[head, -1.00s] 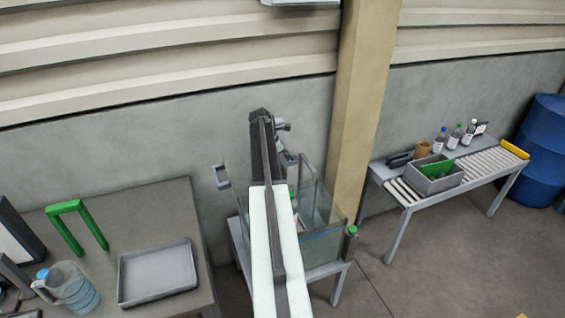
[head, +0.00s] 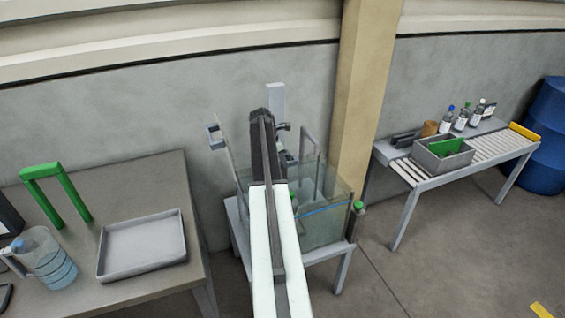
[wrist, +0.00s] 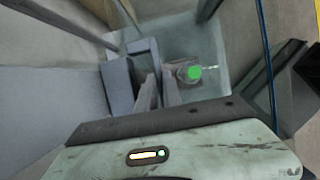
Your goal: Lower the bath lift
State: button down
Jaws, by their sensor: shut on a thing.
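The glass bath (head: 325,222) stands on a light metal stand beyond my arm in the head view. A grey frame (head: 307,150), apparently part of the bath lift, rises inside it. In the wrist view my gripper (wrist: 158,82) is shut on a grey piece that looks like the lift's handle (wrist: 144,50); the exact contact is hard to make out. A green-capped bottle (wrist: 193,73) is just right of the fingers, in the bath. In the head view my arm hides the fingers and the bath's middle.
A table at left holds a grey tray (head: 143,245), a green arch (head: 58,190) and a clear jug (head: 48,262). A roller table at right carries a grey bin (head: 440,157) and several bottles. A tan pillar (head: 362,110) stands close behind the bath.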

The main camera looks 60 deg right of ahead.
jog(key=shift+w+f, duration=0.15)
jog(key=c, duration=1.5)
grip_release()
jog(key=p+v, duration=0.6)
jog(key=v, duration=0.1)
jog(key=shift+d+p, duration=0.15)
jog(key=shift+p, duration=0.25)
jog(key=shift+a+r+p, duration=0.2)
jog(key=shift+r+p, duration=0.2)
jog(key=shift+r, duration=0.15)
jog(key=shift+f, duration=0.1)
jog(key=shift+f, duration=0.1)
